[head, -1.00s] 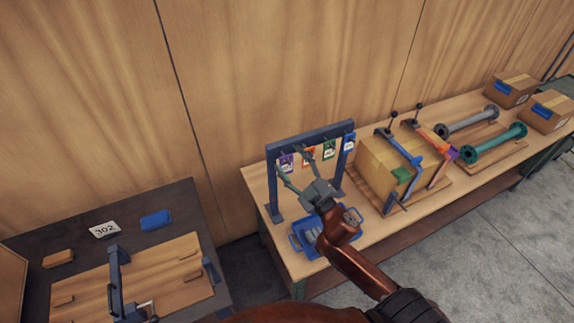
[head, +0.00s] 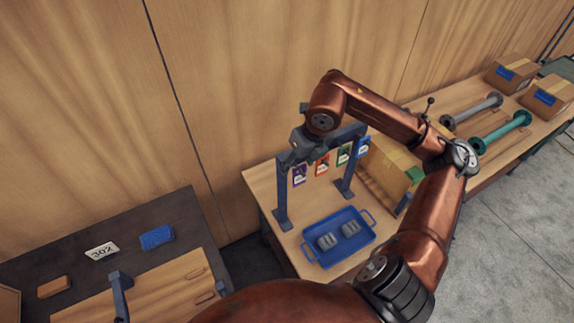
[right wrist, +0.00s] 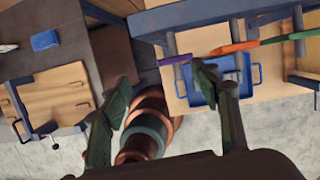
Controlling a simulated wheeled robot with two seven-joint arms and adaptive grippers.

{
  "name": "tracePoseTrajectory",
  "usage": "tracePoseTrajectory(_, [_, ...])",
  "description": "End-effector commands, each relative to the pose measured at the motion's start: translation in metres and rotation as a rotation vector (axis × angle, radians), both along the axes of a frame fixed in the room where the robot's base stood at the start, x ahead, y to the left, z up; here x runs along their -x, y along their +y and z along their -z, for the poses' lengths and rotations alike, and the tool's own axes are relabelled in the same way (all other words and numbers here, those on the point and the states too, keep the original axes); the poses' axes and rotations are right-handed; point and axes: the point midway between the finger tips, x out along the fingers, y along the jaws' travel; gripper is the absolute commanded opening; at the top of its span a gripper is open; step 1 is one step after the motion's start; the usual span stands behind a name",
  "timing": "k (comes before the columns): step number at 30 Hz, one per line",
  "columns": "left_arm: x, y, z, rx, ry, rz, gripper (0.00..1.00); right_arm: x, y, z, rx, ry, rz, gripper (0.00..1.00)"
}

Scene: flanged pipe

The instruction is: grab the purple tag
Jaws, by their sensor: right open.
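The purple tag (head: 299,175) hangs at the left end of the blue rack (head: 281,205), left of an orange, a green and a blue tag. My right gripper (head: 298,148) is above it at the rack's top left, partly over the crossbar; its fingers are hard to make out there. In the right wrist view the right gripper (right wrist: 162,82) is open and empty, with its fingers spread wide. The purple tag (right wrist: 175,59) shows edge-on there, just beyond the fingertips and nearer the right finger. I see no contact. My left gripper is out of view.
A blue tray (head: 312,252) with grey parts stands on the bench below the rack. Pipes (head: 503,137) lie farther right. A dark table (head: 60,240) with a "302" card is at left.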

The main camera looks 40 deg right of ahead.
Motion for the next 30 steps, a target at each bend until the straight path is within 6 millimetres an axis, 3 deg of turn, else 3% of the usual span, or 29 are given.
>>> tracePoseTrajectory(4, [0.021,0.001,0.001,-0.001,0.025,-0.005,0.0,-0.001,-0.017,-0.003,0.063,0.01,0.034,0.56])
tracePoseTrajectory(9, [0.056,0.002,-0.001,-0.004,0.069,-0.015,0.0,-0.009,-0.014,0.014,0.064,0.013,0.026,0.56])
tracePoseTrajectory(12, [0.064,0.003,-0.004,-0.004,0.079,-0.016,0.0,-0.011,-0.013,0.024,0.063,0.014,0.022,0.56])
tracePoseTrajectory(17, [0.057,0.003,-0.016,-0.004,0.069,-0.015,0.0,-0.013,-0.014,0.045,0.061,0.017,0.021,0.56])
tracePoseTrajectory(21, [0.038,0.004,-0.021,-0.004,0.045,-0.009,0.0,-0.018,-0.015,0.063,0.062,0.013,0.022,0.56])
tracePoseTrajectory(25, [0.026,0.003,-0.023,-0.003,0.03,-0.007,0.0,-0.019,-0.016,0.07,0.063,0.01,0.023,0.56])
tracePoseTrajectory(30, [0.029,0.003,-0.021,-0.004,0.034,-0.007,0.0,-0.019,-0.016,0.07,0.064,0.01,0.023,0.56])
